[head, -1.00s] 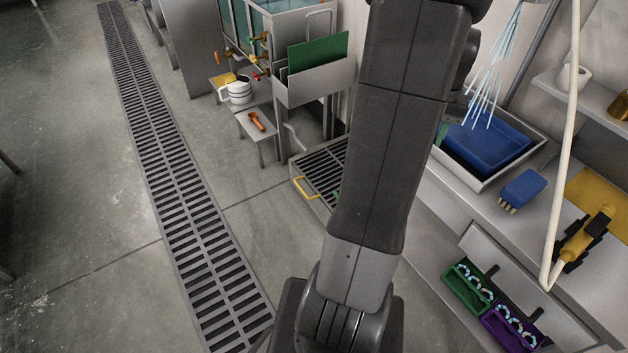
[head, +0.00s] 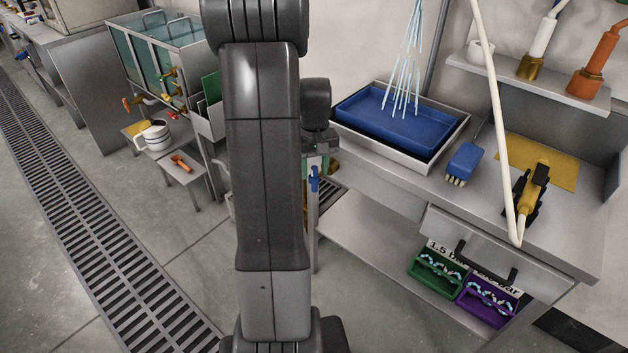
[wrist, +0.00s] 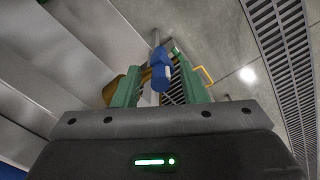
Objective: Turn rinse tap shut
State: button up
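A blue tap handle (wrist: 161,72), which I take to be the rinse tap, shows in the wrist view between my two green fingers, with a visible gap on each side. It sits on a thin grey pipe. My gripper (wrist: 158,62) is open. In the head view the blue handle (head: 314,179) shows just right of my arm, at the left end of the steel bench. My gripper (head: 318,150) is above it there, partly hidden by my arm. Water streams (head: 405,75) fall into a blue tray (head: 365,128).
The steel bench (head: 400,178) carries a blue brush (head: 465,160) and a yellow nozzle (head: 533,190) on a pale hose. Green (head: 437,272) and purple (head: 487,300) bins stand below. A brass-coloured part (wrist: 118,90) is beside the left finger. Floor at left is open.

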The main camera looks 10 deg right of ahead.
aim_at(315, 177)
jog(key=shift+f, duration=1.7)
grip_shut()
